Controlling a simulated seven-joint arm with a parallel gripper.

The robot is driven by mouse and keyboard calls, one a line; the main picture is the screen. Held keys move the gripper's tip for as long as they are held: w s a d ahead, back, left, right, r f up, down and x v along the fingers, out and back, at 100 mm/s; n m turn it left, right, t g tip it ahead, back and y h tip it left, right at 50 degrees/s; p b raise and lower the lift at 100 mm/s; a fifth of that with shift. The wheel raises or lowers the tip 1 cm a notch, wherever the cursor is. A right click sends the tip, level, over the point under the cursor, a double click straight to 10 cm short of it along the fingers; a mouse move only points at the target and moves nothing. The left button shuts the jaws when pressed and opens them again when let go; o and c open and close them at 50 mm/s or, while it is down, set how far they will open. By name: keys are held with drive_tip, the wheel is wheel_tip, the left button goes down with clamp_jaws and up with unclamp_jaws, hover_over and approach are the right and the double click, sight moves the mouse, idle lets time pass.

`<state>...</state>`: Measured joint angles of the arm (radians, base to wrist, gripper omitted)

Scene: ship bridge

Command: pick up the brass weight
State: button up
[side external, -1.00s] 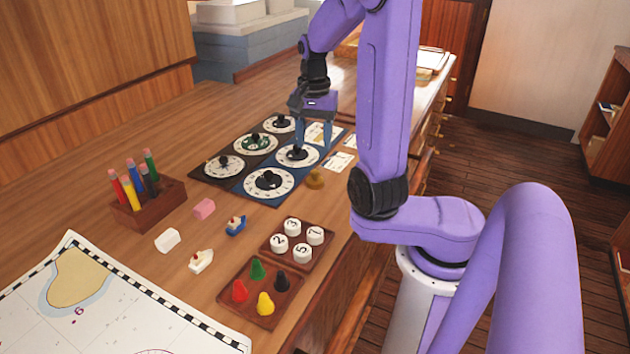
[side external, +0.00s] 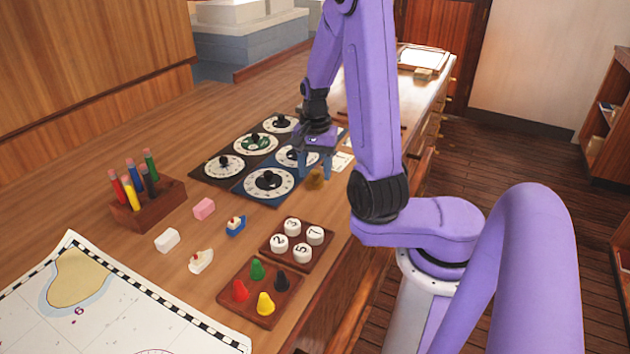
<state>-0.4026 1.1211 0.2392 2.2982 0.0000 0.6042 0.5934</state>
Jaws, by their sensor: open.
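The brass weight (side external: 315,180) is a small gold-brown piece on the wooden table, beside the right corner of the blue dial panel. My gripper (side external: 314,174) is open and low over it, pointing down. One finger shows on each side of the weight in the picture, and the fingers partly hide it. I cannot tell whether either finger touches it. The weight appears to rest on the table.
Dial panels (side external: 268,182) lie just left of my gripper. The table's edge is close on the right.

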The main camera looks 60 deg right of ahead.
clamp_jaws()
drive_tip(key=shift+r, duration=0.15)
